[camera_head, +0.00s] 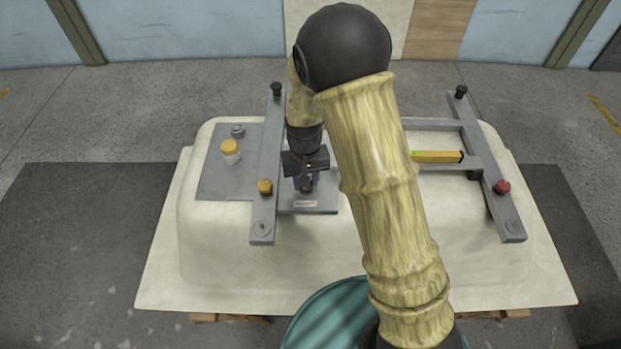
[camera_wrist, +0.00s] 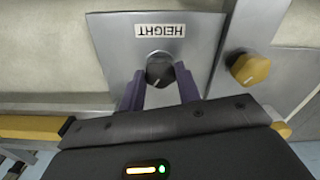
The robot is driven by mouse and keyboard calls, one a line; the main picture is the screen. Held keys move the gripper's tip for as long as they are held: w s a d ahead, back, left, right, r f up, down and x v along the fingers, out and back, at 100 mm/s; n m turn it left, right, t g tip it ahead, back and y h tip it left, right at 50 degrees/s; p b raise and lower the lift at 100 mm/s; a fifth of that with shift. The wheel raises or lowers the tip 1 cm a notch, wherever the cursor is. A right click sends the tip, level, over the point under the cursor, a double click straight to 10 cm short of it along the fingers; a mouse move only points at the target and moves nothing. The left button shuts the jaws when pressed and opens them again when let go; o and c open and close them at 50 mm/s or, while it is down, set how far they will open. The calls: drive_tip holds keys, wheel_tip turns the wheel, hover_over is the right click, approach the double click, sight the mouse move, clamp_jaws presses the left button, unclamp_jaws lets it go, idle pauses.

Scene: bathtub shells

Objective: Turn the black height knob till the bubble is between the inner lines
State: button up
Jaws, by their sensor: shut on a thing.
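The black height knob (camera_wrist: 159,69) stands on a grey plate (camera_wrist: 112,45) below a label reading HEIGHT in the wrist view; the label is upside down there. A pale pointer mark shows on the knob. My gripper (camera_wrist: 159,84) has its two purple fingers on either side of the knob and is shut on it. In the head view my gripper (camera_head: 306,182) points down over the plate and hides the knob. A yellow spirit level (camera_head: 437,157) lies on the right frame, partly behind my arm. Its vial end looks green, but the bubble and lines cannot be made out.
A yellow knob (camera_head: 265,187) is on the left rail (camera_head: 263,220), close to my gripper. A red knob (camera_head: 502,187) is on the right rail (camera_head: 510,222). The tub shell's (camera_head: 330,275) front is clear.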

drive_tip(key=o, duration=1)
drive_tip(key=shift+w+a, duration=0.1)
drive_tip(key=shift+c, duration=0.2)
drive_tip(key=shift+r, duration=0.15)
wheel_tip(320, 180, up, 17)
drive_tip(key=shift+p, duration=0.3)
